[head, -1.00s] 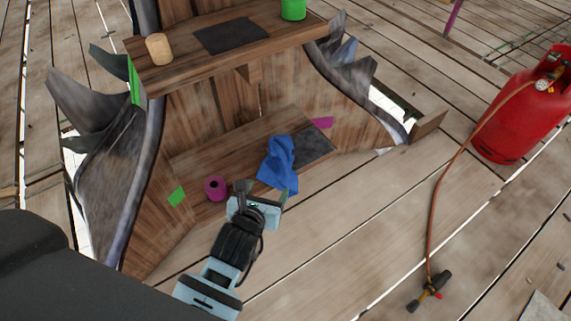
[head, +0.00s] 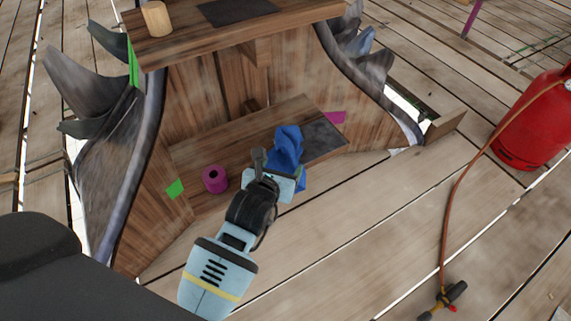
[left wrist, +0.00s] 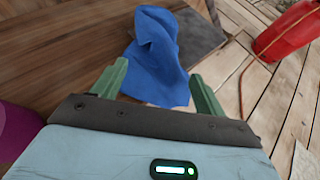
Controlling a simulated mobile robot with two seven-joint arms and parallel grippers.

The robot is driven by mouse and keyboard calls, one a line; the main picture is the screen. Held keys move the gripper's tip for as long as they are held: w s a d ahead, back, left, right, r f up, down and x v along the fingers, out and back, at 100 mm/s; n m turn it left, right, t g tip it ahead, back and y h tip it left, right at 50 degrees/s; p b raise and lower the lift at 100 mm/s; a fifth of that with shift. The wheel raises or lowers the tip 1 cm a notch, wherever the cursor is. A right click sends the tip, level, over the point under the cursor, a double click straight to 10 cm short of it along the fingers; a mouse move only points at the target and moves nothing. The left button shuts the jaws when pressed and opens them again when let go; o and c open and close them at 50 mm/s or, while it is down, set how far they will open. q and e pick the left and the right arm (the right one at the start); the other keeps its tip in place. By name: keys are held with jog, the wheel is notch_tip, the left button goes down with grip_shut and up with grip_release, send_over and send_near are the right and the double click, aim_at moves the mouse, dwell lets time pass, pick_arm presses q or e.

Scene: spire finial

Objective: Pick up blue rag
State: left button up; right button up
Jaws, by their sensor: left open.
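The blue rag (head: 287,146) lies crumpled on the lower wooden shelf, partly over a dark grey mat (head: 322,140). My left gripper (head: 281,168) is at the rag's near side in the head view and hides part of it. In the left wrist view the rag (left wrist: 157,58) lies ahead and between the two green fingers of the gripper (left wrist: 158,88). The fingers are apart, one on each side of the rag's near end. I cannot tell whether they touch the cloth. My right gripper is not in view.
A magenta roll (head: 215,179) stands on the lower shelf, left of the gripper. The upper shelf (head: 200,44) overhangs behind, with a tan cylinder (head: 156,18) on it. A red gas tank (head: 532,125) with a hose and torch (head: 441,298) is on the plank floor at right.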

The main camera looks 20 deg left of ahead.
pick_arm(q)
jog(key=shift+w+f, duration=0.25)
jog(key=shift+w, duration=0.3)
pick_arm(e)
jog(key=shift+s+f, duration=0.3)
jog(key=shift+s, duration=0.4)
pick_arm(q)
jog(key=shift+f, duration=0.1)
